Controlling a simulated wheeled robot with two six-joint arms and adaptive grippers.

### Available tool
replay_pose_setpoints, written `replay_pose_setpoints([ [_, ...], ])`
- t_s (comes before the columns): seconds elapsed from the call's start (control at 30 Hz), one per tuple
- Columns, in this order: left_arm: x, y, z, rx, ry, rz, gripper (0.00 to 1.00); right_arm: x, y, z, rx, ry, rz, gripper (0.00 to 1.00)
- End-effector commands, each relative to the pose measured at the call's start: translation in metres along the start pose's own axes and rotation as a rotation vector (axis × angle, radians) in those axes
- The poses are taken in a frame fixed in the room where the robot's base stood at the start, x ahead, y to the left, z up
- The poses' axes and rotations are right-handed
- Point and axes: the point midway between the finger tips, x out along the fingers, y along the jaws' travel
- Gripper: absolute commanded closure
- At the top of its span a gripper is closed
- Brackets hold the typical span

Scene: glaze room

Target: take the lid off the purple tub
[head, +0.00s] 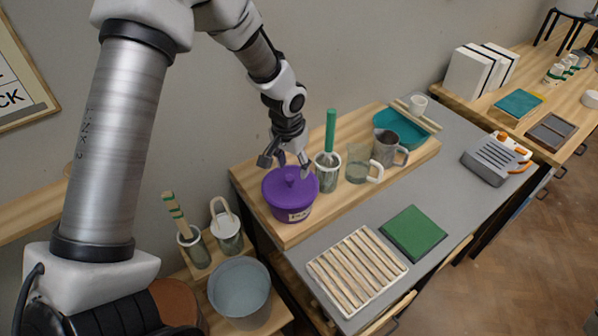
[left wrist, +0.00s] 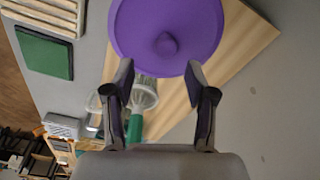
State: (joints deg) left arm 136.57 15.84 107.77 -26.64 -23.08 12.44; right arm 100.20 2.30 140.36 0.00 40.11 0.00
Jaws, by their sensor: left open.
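My right gripper is in neither view.
A metal pot with a green-handled tool (head: 330,135), a glass jug (head: 358,164) and a grey jug (head: 390,145) stand close right of the tub. A slatted rack (head: 357,270) and green pad (head: 413,233) lie in front. A grey bucket (head: 240,290) stands lower left.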

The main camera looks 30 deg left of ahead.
Motion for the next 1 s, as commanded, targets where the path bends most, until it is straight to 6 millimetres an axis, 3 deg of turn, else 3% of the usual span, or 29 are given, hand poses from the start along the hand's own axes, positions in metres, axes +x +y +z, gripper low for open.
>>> replay_pose_setpoints([
  [0.2, 0.03, -0.006, 0.0, -0.001, -0.004, 0.001, 0.44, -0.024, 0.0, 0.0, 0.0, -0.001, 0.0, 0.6],
  [0.3, 0.049, -0.005, 0.0, 0.0, -0.002, 0.001, 0.44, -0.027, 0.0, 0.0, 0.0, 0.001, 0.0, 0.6],
  [0.57, 0.056, -0.005, -0.001, 0.0, 0.002, 0.002, 0.44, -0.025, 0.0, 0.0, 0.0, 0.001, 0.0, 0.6],
  [0.7, 0.056, -0.005, 0.0, 0.0, 0.002, 0.002, 0.93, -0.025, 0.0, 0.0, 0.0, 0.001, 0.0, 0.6],
  [0.73, 0.056, -0.005, 0.0, 0.0, 0.002, 0.002, 1.0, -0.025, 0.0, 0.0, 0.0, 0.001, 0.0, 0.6],
  [1.0, 0.056, -0.005, 0.0, 0.0, 0.001, 0.002, 1.0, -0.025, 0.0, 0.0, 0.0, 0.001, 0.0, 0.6],
])
